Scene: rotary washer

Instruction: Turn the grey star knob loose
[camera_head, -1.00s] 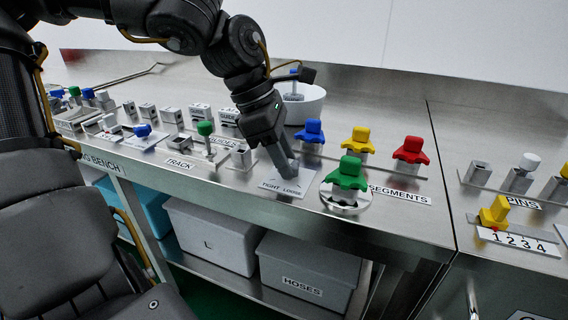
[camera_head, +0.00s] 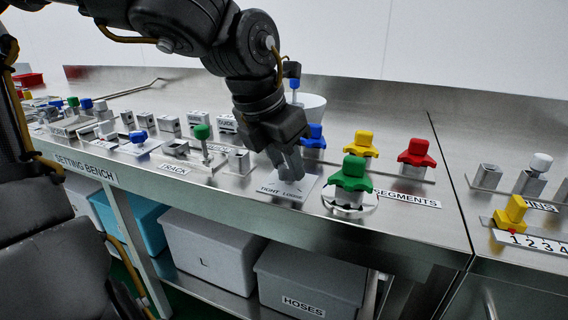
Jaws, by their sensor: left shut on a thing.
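My left gripper (camera_head: 287,164) reaches down onto a small plate (camera_head: 284,190) marked "TIGHT LOOSE" on the bench top. Its fingers are shut on the grey star knob, which they hide almost wholly; I cannot tell which way the knob is turned. My right gripper is not in view.
A white bowl (camera_head: 311,106) is behind the gripper. The track block with a green-topped pin (camera_head: 202,132) is on the left.

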